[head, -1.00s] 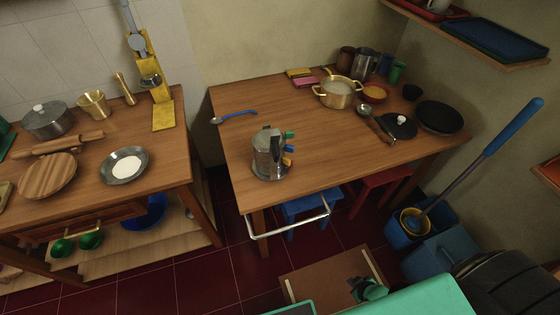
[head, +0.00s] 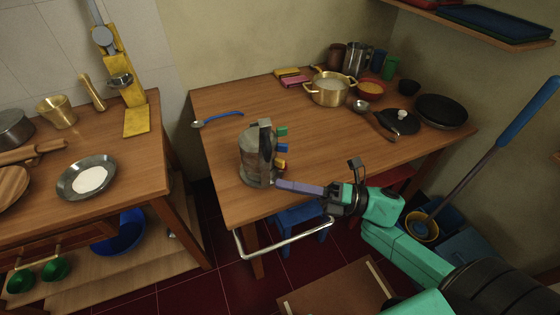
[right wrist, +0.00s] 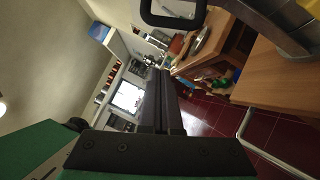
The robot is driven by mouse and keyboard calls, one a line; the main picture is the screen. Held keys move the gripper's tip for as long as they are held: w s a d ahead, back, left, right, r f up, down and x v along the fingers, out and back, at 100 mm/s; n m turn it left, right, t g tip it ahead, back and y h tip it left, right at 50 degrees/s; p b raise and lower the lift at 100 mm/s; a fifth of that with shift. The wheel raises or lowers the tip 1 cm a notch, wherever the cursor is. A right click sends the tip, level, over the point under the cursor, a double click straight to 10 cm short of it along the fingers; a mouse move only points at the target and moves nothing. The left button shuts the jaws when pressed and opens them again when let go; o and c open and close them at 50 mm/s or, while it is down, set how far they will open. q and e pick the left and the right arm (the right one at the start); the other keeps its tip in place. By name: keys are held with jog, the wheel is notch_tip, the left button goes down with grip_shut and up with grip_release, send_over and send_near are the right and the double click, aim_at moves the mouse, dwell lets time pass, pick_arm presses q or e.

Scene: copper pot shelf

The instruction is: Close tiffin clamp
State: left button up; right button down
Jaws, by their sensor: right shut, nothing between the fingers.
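The steel tiffin (head: 254,160) stands upright near the front left of the right-hand table, with a grey bracket on its top. Green, blue and yellow tabs (head: 281,148) stick out from its right side. My right gripper (head: 279,184) reaches in from the right at the tiffin's lower right side, below the yellow tab. Its fingers are together and hold nothing; whether they touch the tiffin I cannot tell. In the right wrist view the shut fingers (right wrist: 158,80) point up the picture, with a dark loop-shaped part just beyond them. My left gripper is not in view.
A blue-handled ladle (head: 218,119) lies behind the tiffin. A brass pot (head: 331,90), a black pan (head: 441,111) and cups stand at the table's back right. A metal rail (head: 285,240) runs along the front edge. The table's middle is clear.

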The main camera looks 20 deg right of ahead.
aim_at(266, 146)
jog(key=w, duration=0.1)
jog(key=w+r, duration=0.1)
jog(key=w, duration=0.1)
jog(key=w+p, duration=0.1)
jog(key=shift+w+a+r, duration=0.15)
jog(key=shift+a+r, duration=0.05)
jog(key=shift+r, duration=0.2)
jog(key=shift+w+r+m+p, duration=0.15)
jog(key=shift+r+m+p, duration=0.25)
jog(key=shift+p, duration=0.3)
